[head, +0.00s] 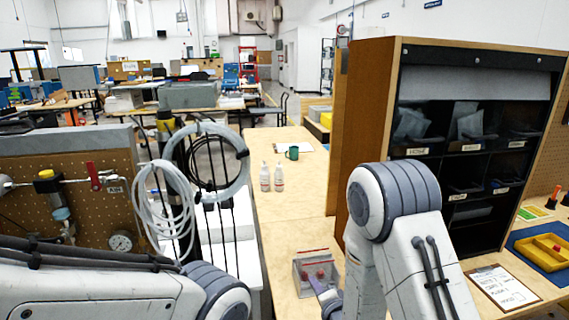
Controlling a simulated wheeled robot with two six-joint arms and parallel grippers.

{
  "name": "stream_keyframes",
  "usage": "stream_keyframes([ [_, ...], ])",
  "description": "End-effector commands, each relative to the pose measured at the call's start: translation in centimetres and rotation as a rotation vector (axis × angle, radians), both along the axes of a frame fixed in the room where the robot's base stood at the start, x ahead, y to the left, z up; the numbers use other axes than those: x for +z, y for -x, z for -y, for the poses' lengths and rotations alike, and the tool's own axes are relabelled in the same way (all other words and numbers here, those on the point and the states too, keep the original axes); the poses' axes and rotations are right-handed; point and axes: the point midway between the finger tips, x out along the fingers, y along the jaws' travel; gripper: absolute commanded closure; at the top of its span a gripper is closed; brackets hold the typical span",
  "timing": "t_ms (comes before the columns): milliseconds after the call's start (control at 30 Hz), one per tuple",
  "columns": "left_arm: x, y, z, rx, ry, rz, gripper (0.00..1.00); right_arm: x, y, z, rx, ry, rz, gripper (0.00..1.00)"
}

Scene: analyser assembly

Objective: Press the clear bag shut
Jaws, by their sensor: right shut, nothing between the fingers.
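The clear bag (303,266) stands on the wooden bench at the bottom centre, with a red strip along its top edge and small red items inside. My right gripper (317,282) is shut and empty at the bag's front, low on its right side. I cannot tell whether it touches the bag. My right arm hides part of the bench to the right of the bag. Whether the bag's top is sealed is too small to tell. My left arm crosses the lower left, and its gripper is not in view.
A tall cabinet with dark cubbies (470,170) stands at the right. A clipboard (502,288) and a yellow tray (545,250) lie before it. Two white bottles (265,177) and a green mug (292,153) stand farther back. A pegboard with hoses (165,205) is at the left.

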Motion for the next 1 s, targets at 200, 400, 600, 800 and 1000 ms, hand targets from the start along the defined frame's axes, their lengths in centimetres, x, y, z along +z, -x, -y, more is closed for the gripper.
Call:
stream_keyframes([
  [200,0.4,0.0,0.0,0.000,0.000,0.000,1.00,1.9,3.5,-4.5,0.253,0.350,-0.186,1.00],
  [400,0.7,0.0,0.0,0.000,0.000,0.000,1.00,3.8,9.8,-6.9,0.550,0.641,-0.342,1.00],
  [600,0.9,0.0,0.0,0.000,0.000,0.000,1.00,6.6,18.3,-7.3,0.914,0.888,-0.462,1.00],
  [800,1.1,0.0,0.0,0.000,0.000,0.000,1.00,9.3,26.4,-5.7,1.269,1.056,-0.537,1.00],
  [1000,1.2,0.0,0.0,0.000,0.000,0.000,1.00,10.7,30.4,-4.2,1.453,1.120,-0.567,0.77],
])
